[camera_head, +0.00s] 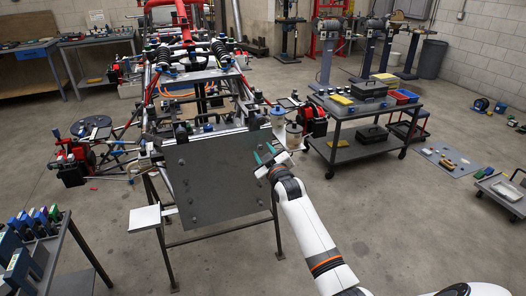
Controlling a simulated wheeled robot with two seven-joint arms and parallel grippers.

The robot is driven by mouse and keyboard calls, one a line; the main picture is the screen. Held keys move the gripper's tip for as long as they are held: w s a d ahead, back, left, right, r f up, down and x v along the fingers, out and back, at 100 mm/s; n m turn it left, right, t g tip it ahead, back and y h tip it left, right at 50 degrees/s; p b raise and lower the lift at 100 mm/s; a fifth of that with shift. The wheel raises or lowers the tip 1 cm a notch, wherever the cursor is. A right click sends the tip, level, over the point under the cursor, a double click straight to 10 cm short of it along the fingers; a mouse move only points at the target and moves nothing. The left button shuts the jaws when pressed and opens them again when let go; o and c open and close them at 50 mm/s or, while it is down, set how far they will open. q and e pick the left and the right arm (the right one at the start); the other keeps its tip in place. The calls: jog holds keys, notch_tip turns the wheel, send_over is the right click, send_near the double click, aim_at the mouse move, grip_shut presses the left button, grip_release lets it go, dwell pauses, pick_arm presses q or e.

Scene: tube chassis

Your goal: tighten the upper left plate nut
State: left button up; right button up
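The dark grey plate (222,175) stands nearly upright at the front of the tube chassis (205,75). Small dots that look like nuts show on its face, too small to tell tight from loose. One, the upper left nut (181,162), sits near the plate's upper left corner. My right gripper (265,154) is in front of the plate's right edge, well to the right of that nut. Its two teal fingertips are apart, and I see nothing between them. Whether it touches the plate cannot be told. My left gripper is not in view.
A white panel (146,218) sticks out left of the plate on its dark stand (171,270). A tool cart (366,128) stands to the right, and a rack of blue and green tools (32,225) at the lower left. The floor before the plate is clear.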

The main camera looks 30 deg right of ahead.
jog(key=shift+w+d, duration=0.1)
jog(key=shift+w, duration=0.45)
grip_shut()
